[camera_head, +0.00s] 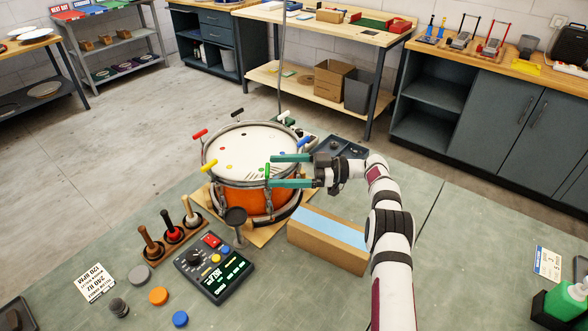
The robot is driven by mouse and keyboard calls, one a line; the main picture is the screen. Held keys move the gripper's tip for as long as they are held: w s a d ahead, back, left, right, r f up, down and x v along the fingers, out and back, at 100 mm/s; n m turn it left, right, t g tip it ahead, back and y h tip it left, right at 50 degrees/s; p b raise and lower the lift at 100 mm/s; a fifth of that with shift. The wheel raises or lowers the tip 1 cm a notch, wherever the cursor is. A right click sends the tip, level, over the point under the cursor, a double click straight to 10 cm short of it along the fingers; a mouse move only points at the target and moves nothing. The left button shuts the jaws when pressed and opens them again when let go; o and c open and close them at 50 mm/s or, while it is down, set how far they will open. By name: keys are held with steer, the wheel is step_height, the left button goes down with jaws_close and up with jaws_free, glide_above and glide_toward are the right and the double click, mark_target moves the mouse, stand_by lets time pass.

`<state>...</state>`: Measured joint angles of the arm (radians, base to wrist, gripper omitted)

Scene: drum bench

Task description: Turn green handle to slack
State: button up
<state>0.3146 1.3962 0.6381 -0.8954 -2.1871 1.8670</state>
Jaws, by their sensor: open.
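The orange drum (240,194) stands on a wooden board (285,226) on the green bench, with coloured handles around its rim. The green handle (267,169) is at the front right of the rim, by the white drumhead. My gripper (271,171) reaches in from the right with its two teal fingers apart. One fingertip is on the far side of the green handle and the other on its near side. The handle shows between the tips; I cannot tell whether either finger touches it.
Red (200,133), black (236,112) and blue (304,141) handles stand on the rim. A control box (214,267), a rack of mallets (173,234) and coloured discs are in front. The bench's right side is mostly clear.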

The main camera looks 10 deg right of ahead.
steer(key=d, duration=0.5)
steer(key=shift+s+d, duration=0.3)
steer(key=shift+c, duration=0.2)
